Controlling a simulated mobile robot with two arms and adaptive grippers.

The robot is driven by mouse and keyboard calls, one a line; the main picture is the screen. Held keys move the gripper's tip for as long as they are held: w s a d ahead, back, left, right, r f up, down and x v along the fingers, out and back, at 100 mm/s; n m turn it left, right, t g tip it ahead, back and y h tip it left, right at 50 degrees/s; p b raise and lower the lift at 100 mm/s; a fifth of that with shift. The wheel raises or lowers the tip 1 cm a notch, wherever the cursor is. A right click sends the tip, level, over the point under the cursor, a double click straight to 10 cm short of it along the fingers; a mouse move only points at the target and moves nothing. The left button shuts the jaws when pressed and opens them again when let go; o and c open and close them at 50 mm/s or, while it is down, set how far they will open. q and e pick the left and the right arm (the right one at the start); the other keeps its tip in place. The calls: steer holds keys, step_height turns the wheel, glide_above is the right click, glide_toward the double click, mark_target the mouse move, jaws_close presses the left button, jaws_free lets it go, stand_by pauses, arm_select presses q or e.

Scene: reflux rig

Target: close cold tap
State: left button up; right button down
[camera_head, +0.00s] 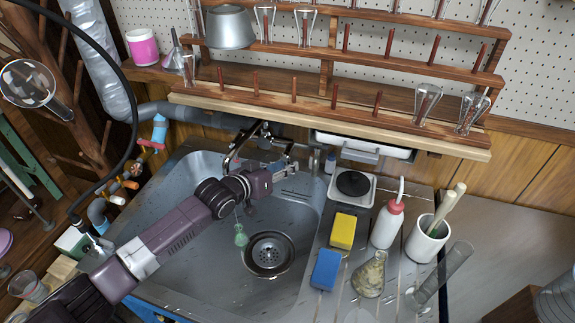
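The metal sink (185,235) has a drain (269,254) in its floor. My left arm reaches over the sink from the lower left. My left gripper (263,150) is at the sink's back edge, with its fingers spread apart around the tap fittings (265,143). The gripper hides much of the fittings, so I cannot tell which part is the cold tap, how it is turned, or whether a finger touches it. A small green-tinted glass piece (241,236) shows below the arm, over the sink. My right gripper is not in view.
A wooden drying rack (330,110) with glassware overhangs the back of the sink. Right of the sink stand a yellow sponge (342,231), a blue sponge (325,270), a wash bottle (387,224), a flask (369,277) and a white pot (424,243). Pipes with valves (152,145) are at left.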

arm_select(q)
steer(key=shift+x, duration=1.15)
jaws_close()
